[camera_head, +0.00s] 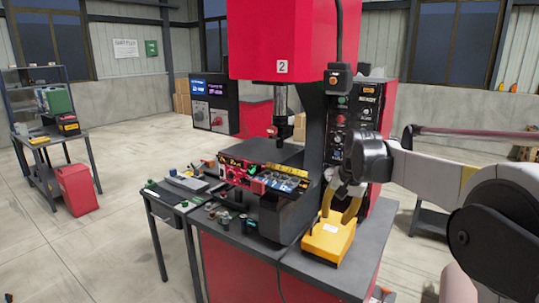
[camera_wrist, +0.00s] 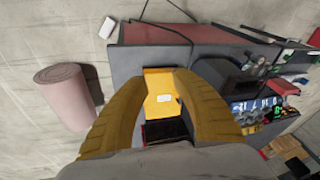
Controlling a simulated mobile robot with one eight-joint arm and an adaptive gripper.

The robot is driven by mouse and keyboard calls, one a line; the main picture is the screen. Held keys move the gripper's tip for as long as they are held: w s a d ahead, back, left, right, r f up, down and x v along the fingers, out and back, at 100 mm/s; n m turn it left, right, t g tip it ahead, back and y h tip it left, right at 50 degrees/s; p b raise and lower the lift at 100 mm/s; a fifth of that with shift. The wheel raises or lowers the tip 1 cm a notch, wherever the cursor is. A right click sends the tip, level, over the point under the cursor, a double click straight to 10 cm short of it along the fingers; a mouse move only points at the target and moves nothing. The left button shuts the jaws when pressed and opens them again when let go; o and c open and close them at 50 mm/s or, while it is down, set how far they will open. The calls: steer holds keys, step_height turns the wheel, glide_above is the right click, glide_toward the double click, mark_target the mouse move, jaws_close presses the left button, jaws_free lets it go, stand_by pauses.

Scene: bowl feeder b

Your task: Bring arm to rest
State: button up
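My gripper (camera_head: 339,212) has yellow fingers and points down at the right side of the press's front table. In the wrist view my gripper (camera_wrist: 148,76) has its two fingers spread apart with nothing visibly held. A yellow box (camera_head: 328,240) with a small white label sits on the dark tabletop just below the fingertips. In the wrist view the yellow box (camera_wrist: 160,92) shows in the gap between the fingers, with a dark part at its near end. Whether a fingertip touches the box is hard to tell. My arm reaches in from the right.
A red press (camera_head: 282,40) stands behind, with a dark control panel (camera_head: 352,118) close behind my gripper. A fixture with colored labels (camera_head: 262,178) and small cylinders (camera_head: 225,222) lie to the left. A pink cylinder (camera_wrist: 62,85) stands on the floor. Open floor lies left.

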steer(key=s+r+n+t+b, duration=0.1)
steer(key=s+r+n+t, duration=0.15)
steer(key=s, duration=1.75)
steer(key=s+f+n, duration=0.1)
steer(key=s+f, duration=0.3)
steer(key=s, duration=0.3)
steer(key=s+f+t+h+b, duration=0.1)
steer(key=s+f, duration=0.3)
steer(key=s, duration=0.3)
steer(key=shift+s+a+f+n, duration=0.15)
steer(key=shift+s+a+n, duration=0.05)
steer(key=shift+n, duration=0.15)
